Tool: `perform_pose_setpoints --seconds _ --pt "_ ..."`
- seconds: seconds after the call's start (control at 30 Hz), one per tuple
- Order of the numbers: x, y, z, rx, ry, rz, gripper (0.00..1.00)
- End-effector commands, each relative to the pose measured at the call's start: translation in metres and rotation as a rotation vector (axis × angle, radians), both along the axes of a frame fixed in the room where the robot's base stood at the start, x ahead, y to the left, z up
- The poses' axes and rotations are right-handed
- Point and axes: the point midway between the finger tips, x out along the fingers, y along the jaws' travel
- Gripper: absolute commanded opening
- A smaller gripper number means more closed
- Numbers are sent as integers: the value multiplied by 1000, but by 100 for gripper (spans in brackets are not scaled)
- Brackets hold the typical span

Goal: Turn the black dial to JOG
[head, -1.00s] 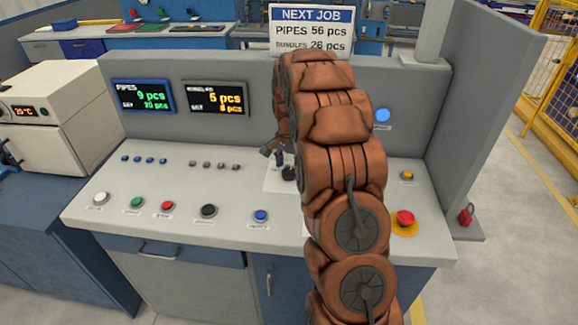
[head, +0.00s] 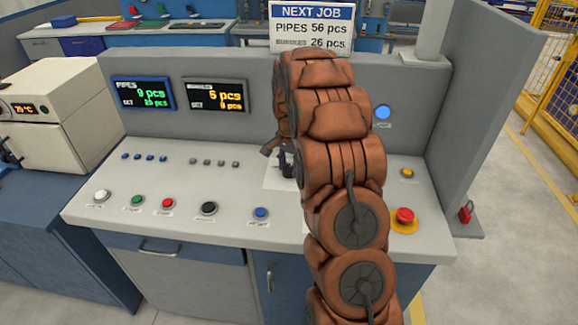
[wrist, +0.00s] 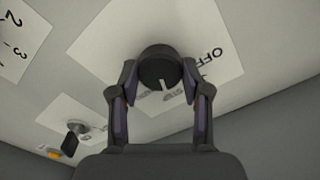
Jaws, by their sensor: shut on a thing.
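The black dial (wrist: 159,66) is round, with a white pointer line toward the lower part of the wrist view. It sits on a white label plate (wrist: 225,62) with OFF printed upside down to its right; other lettering below the dial is partly hidden and unreadable. My gripper (wrist: 160,76) is shut on the dial, one finger against each side. In the head view my gripper (head: 287,162) is down at the panel, and it and my arm largely hide the dial. I cannot read JOG anywhere.
A key-like switch (wrist: 76,139) and a yellow button (wrist: 54,154) lie at lower left in the wrist view. A red emergency button (head: 404,216) is right of my arm. Coloured push buttons, including a blue one (head: 261,212), line the panel front.

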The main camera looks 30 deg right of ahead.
Motion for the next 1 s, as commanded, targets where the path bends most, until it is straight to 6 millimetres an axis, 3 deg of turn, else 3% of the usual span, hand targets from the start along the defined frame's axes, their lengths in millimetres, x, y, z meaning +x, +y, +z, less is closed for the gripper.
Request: perform_pose_setpoints --seconds 0.37,1.0 --pt "1 0 -3 0 -3 92 12" --pt "2 0 -3 -1 -3 561 12"
